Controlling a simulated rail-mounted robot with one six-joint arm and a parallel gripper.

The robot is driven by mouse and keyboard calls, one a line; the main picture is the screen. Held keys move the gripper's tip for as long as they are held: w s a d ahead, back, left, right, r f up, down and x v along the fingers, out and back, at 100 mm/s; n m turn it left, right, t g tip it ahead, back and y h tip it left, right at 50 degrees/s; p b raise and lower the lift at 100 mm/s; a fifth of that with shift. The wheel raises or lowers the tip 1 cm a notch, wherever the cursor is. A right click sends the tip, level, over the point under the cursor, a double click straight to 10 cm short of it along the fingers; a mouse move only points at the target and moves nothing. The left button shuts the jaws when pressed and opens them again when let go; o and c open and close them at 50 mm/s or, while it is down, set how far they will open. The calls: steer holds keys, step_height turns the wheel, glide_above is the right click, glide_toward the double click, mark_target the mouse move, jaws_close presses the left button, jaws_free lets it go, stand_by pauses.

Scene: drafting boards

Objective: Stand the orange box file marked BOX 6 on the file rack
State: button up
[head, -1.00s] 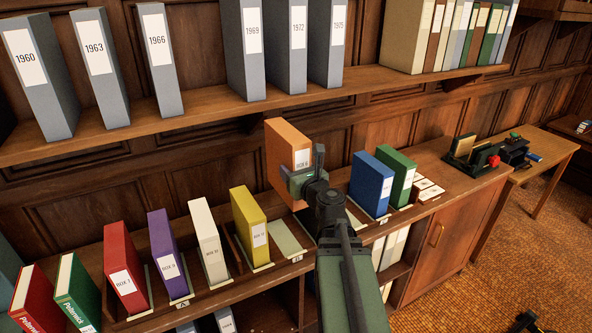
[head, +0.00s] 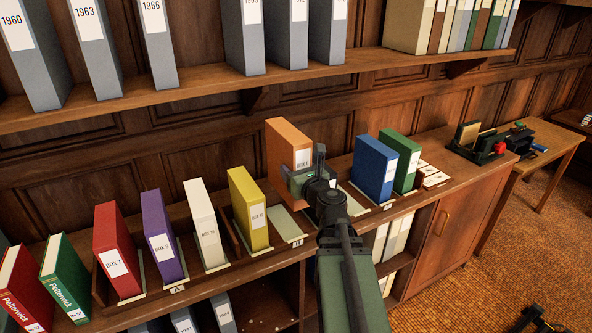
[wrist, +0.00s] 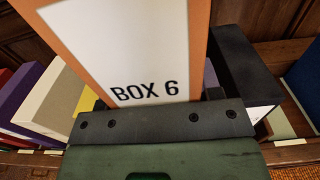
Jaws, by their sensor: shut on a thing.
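The orange box file marked BOX 6 (head: 283,145) is upright in my gripper (head: 308,180), in front of the wood panelling and above the counter. In the wrist view its label (wrist: 135,60) reads BOX 6, and the jaws (wrist: 165,118) are shut on it. The file rack (head: 180,290) holds a red BOX 7 file (head: 117,255), a purple file (head: 160,230), a white file (head: 205,225) and a yellow file (head: 249,210). A bare pale slot base (head: 286,225) shows right of the yellow file. My gripper and arm hide part of the rack right of that base.
A blue file (head: 374,168) and a green file (head: 402,160) stand right of my arm. A shelf (head: 190,108) of grey year files runs above. Desk items (head: 485,142) sit far right.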

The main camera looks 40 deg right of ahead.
steer(key=shift+f+b, duration=6)
steer(key=shift+f, duration=0.4)
steer(key=shift+r, duration=0.1)
steer(key=w, duration=0.4)
steer(key=shift+d, duration=0.2)
steer(key=shift+f, duration=0.2)
